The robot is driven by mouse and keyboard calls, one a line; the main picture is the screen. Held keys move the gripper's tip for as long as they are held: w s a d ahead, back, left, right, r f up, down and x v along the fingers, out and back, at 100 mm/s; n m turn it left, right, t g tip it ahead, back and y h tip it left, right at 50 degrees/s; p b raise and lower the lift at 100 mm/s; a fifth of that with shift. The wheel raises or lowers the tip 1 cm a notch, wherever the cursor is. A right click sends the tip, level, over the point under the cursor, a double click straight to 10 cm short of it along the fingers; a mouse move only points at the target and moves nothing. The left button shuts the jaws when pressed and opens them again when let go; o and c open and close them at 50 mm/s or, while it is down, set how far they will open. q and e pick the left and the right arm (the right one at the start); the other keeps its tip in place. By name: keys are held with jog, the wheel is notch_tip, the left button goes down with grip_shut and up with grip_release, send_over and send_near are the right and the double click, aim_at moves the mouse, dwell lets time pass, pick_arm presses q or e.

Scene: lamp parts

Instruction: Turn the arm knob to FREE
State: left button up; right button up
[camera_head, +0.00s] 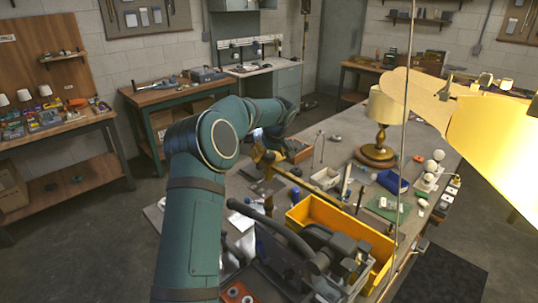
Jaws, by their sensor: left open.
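My left arm reaches over the workbench from the left, and its forearm blocks part of the view. My left gripper (270,150) is small in the view, just below the wrist, and open. A brass-coloured jointed arm (267,180) stands on the bench right by the gripper. I cannot tell whether the fingers touch it. The knob and any FREE marking are too small to make out.
A yellow bin (375,245) stands at the near side of the workbench, beside dark grey equipment (300,255). A brass table lamp (381,125) stands farther right, near white bulbs (432,165). A large yellow shade (490,130) and a thin upright rod fill the right foreground.

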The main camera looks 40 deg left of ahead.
pick_arm(q)
jog(key=c, duration=1.2)
jog(key=shift+n+g, duration=0.3)
jog(key=shift+n, duration=0.4)
jog(key=shift+n+y, duration=0.3)
jog(key=shift+n, duration=0.4)
jog(key=shift+n+g+p, duration=0.55)
jog(key=shift+n+g, duration=0.25)
jog(key=shift+n, duration=0.7)
